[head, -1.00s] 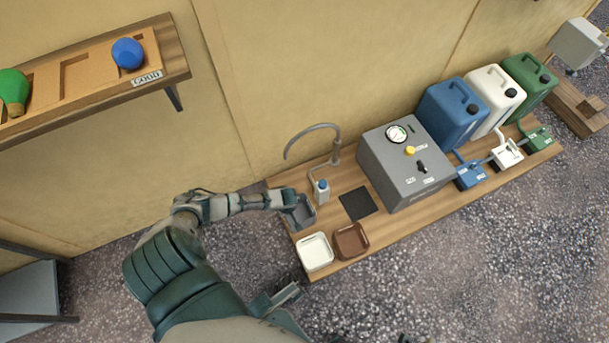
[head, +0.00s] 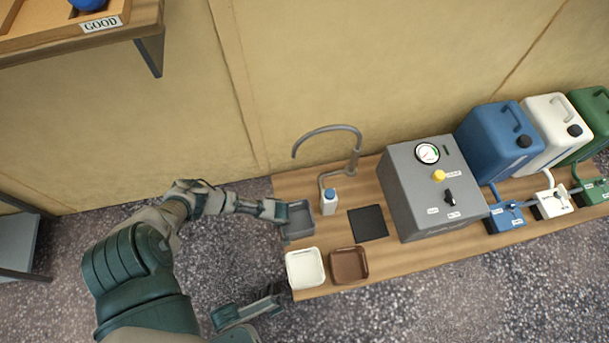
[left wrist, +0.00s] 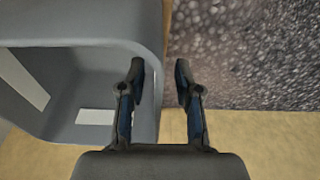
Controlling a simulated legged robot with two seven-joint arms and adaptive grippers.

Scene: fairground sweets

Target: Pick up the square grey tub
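The square grey tub (head: 300,222) sits at the left end of the wooden bench, upright. It also fills the left of the left wrist view (left wrist: 95,62), with pale patches inside. My left gripper (head: 282,211) is at the tub's left wall. In the left wrist view my left gripper (left wrist: 160,85) is open, one finger over the tub's inside and the other outside its wall. Contact with the wall cannot be told. My right gripper (head: 272,298) is low in the head view, off the bench's front left corner; its finger gap is unclear.
A white tub (head: 305,268) and a brown tub (head: 349,265) stand in front. A small blue-capped bottle (head: 329,202), a curved tap (head: 355,160), a black mat (head: 368,223) and a grey machine (head: 412,190) are to the right. A shelf (head: 150,22) is upper left.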

